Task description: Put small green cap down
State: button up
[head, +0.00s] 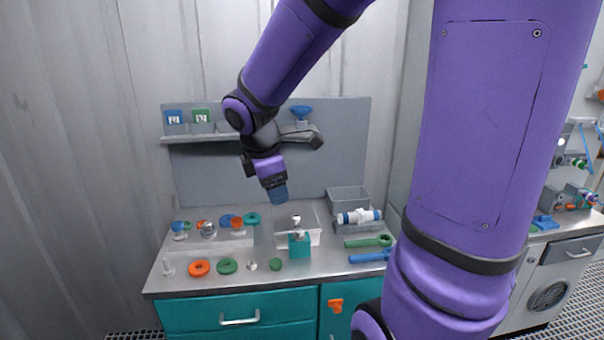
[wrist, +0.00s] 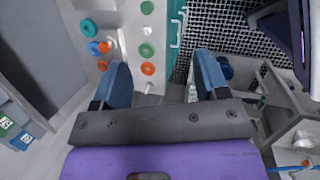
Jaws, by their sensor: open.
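The small green cap (head: 275,264) sits on the steel counter near its front edge, just left of a teal block (head: 299,246). It also shows at the top of the wrist view (wrist: 147,8). My gripper (head: 279,196) is raised well above the counter, behind and apart from the cap. In the wrist view my gripper (wrist: 161,62) has its two blue fingers spread wide, with nothing held between them.
A green ring (head: 228,266) and an orange ring (head: 199,268) lie left of the cap. A small metal piece (head: 251,265) lies between cap and green ring. Green (head: 369,241) and blue (head: 369,257) tools lie right. A grey bin (head: 348,198) stands behind.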

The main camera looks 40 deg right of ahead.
jog(key=s+a+r+m+t+y, duration=0.1)
jog(key=s+a+r+m+t, duration=0.1)
jog(key=s+m, duration=0.4)
jog(key=s+a+r+m+t+y, duration=0.2)
jog(key=s+a+r+m, duration=0.2)
jog(key=s+r+m, duration=0.3)
jog(key=shift+s+a+r+y, duration=0.15)
jog(key=shift+s+y, duration=0.15)
jog(key=shift+s, duration=0.95)
